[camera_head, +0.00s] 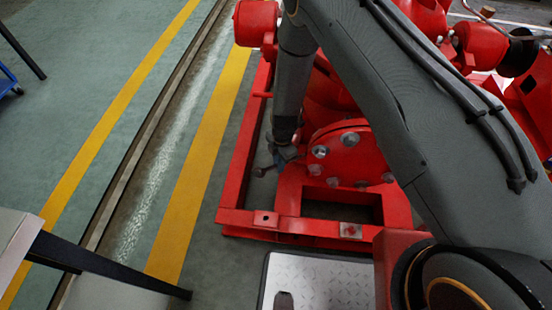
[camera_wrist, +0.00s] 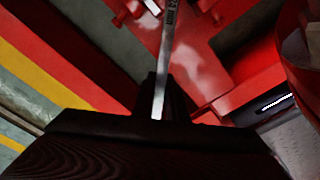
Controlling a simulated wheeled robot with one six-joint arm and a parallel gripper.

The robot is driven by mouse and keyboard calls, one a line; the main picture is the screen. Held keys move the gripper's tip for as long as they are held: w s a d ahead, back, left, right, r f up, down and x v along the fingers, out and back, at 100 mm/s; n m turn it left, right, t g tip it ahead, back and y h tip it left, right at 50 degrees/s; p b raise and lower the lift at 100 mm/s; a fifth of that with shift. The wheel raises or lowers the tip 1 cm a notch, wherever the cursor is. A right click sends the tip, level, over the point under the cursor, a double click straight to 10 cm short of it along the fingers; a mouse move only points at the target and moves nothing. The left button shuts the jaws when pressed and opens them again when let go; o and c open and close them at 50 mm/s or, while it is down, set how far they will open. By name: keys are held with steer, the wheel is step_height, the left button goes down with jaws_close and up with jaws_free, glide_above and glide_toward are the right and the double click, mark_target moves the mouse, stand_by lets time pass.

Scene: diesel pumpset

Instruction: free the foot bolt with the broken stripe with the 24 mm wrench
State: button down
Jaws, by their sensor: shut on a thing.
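My gripper (camera_wrist: 158,112) is shut on a slim grey wrench (camera_wrist: 165,62). Its shaft runs away from the jaws to the top edge of the wrist view, with partly legible dark "mm" marking; its far end is out of that view. A pale bolt-like part (camera_wrist: 153,6) shows at the top edge beside the shaft, too cropped to show a stripe. In the head view my gripper (camera_head: 286,153) is low beside the red pumpset foot (camera_head: 292,190), and a small dark wrench end (camera_head: 262,171) sticks out to its left. I cannot tell whether the wrench touches a bolt.
The red base frame (camera_head: 285,228) surrounds the foot, and a round red flange with several bolts (camera_head: 348,150) stands right of my gripper. My arm hides much of the pumpset. A metal tread plate (camera_head: 325,285) lies in front. The floor left of the yellow line (camera_head: 205,165) is mostly clear.

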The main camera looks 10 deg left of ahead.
steer(key=shift+s+d+n+p, duration=0.35)
steer(key=shift+s+d+n, duration=0.15)
steer(key=shift+s, duration=0.1)
steer(key=shift+r+p, duration=0.5)
steer(key=shift+r, duration=0.2)
steer(key=shift+w, duration=0.1)
steer(key=w+a+m+b, duration=0.5)
steer(key=w+m+b, duration=0.2)
steer(key=w+m, duration=0.2)
steer(key=w, duration=0.2)
steer(key=shift+w+t, duration=0.3)
